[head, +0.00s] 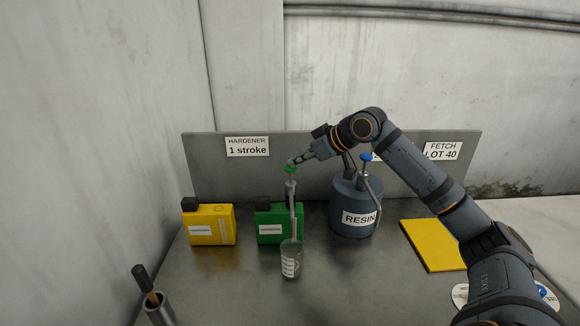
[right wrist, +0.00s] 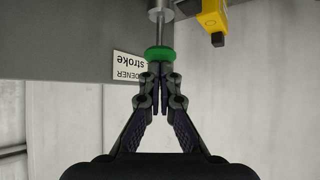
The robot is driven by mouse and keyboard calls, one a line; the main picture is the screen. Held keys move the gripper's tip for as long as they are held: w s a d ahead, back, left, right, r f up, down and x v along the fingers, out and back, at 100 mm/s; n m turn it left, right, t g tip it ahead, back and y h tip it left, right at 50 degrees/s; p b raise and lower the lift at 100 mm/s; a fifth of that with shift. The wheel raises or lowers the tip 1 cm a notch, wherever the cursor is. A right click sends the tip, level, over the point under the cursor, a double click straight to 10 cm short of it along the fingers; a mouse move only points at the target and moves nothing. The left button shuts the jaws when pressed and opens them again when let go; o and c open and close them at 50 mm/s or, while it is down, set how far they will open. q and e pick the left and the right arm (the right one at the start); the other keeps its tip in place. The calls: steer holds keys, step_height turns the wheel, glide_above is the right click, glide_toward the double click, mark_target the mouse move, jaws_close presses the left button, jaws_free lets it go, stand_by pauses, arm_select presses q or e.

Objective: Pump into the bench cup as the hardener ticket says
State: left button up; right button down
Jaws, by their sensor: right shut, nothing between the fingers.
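The hardener ticket (head: 247,147) on the grey back panel reads "HARDENER 1 stroke". The green hardener can (head: 268,222) has a pump with a green knob (head: 290,169) on top of its stem. The clear bench cup (head: 290,262) with a white label stands upright in front of the green can, under the pump's spout tube. My right gripper (head: 297,161) is shut and empty, with its fingertips at the green knob. In the right wrist view the closed fingertips (right wrist: 160,72) meet the knob's top (right wrist: 159,55). My left gripper is not in view.
A yellow can (head: 209,224) stands left of the green one. A blue-grey RESIN drum (head: 352,205) with a blue-knobbed pump (head: 366,157) stands to the right, under my right arm. A yellow sheet (head: 432,245) lies further right. A metal holder (head: 157,308) with a dark-handled tool is at the front left.

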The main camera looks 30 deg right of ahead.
steer(key=shift+r+p, duration=0.3)
steer(key=shift+p, duration=0.45)
stand_by(0.9)
stand_by(0.5)
step_height(320, 180, up, 5)
steer(key=p, duration=0.5)
stand_by(0.4)
